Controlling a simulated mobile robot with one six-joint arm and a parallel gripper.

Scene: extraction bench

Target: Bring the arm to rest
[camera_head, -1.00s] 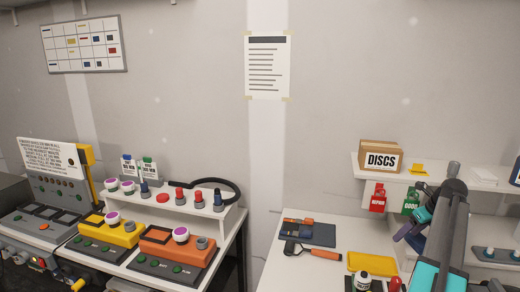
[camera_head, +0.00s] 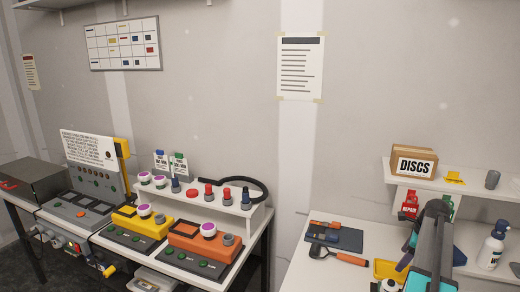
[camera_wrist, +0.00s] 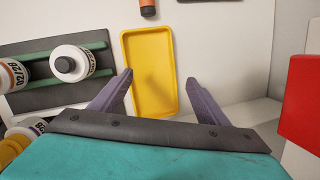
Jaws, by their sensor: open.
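My gripper (camera_wrist: 159,78) is open and empty in the wrist view. Its two purple fingers stand apart, with the yellow tray (camera_wrist: 153,100) between and beyond them. The tray looks empty. In the head view my arm reaches in at the lower right, over the right-hand bench, and a purple finger (camera_head: 404,261) shows just left of it. The yellow tray also shows in the head view (camera_head: 388,268), partly hidden.
White bottles (camera_wrist: 70,64) stand in a rack left of the tray. A red object (camera_wrist: 302,103) is close on the right. The shelf bears a DISCS box (camera_head: 414,161); a spray bottle (camera_head: 491,245) stands beneath. An orange-handled tool (camera_head: 338,256) lies on the bench.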

